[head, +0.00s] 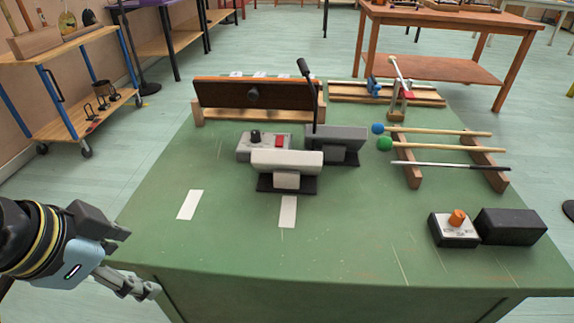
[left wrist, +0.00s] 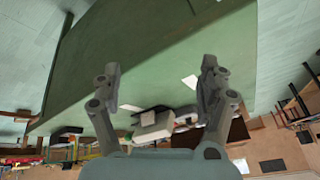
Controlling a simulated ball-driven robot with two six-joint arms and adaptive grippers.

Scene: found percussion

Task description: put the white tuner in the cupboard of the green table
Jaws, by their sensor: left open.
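The green table (head: 340,240) fills the middle of the head view; its green front panel (head: 330,300) shows at the bottom, and the cupboard's inside is hidden. I cannot tell for certain which device is the white tuner. A small box with a whitish face and orange knob (head: 453,232) sits at the table's right front. A pale grey box with a black knob and red button (head: 246,151) stands mid-table, partly behind a grey block. My left gripper (head: 138,262) is open and empty at the table's left front corner, apart from both; it also shows open in the left wrist view (left wrist: 160,68).
A grey block on a black base (head: 287,161) and a darker grey one (head: 345,145) stand mid-table. A black box (head: 511,227) stands beside the orange-knob box. Mallets lie on wooden rails (head: 405,165). A blue-framed trolley (head: 70,60) stands left. The table's front is mostly clear.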

